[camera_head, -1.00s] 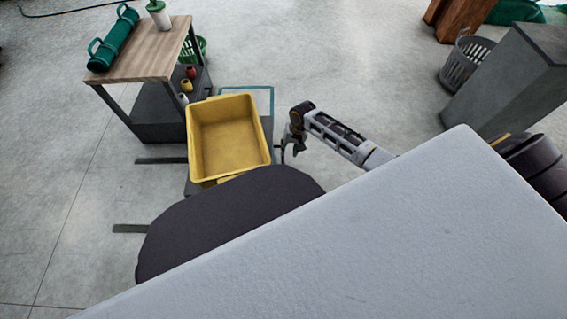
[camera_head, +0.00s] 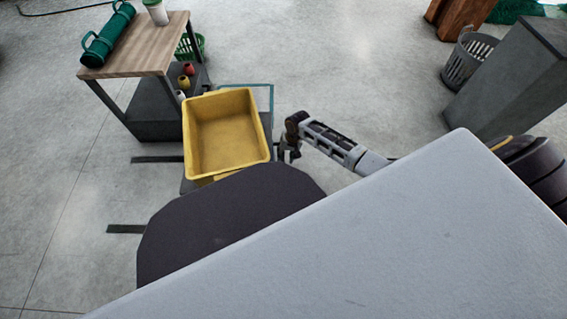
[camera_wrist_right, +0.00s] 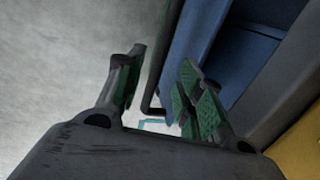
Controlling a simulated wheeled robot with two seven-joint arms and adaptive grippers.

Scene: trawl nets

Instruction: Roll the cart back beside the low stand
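The cart carries a yellow bin (camera_head: 226,135); only small dark parts of the cart show around it in the head view. The low stand (camera_head: 135,52), wood-topped with a dark lower shelf, is up and left of the bin. My right gripper (camera_head: 288,152) is at the bin's right side in the head view. In the right wrist view my right gripper (camera_wrist_right: 160,95) has its green-padded fingers apart. A dark bent bar (camera_wrist_right: 158,65) runs between and beyond them, beside a blue surface; contact cannot be told. My left gripper is out of view.
A teal outline (camera_head: 271,92) marks the floor by the bin. Dark strips (camera_head: 126,229) lie on the floor at left. A grey basket (camera_head: 468,60) and grey block (camera_head: 510,75) stand at right. The floor between stand and basket is clear.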

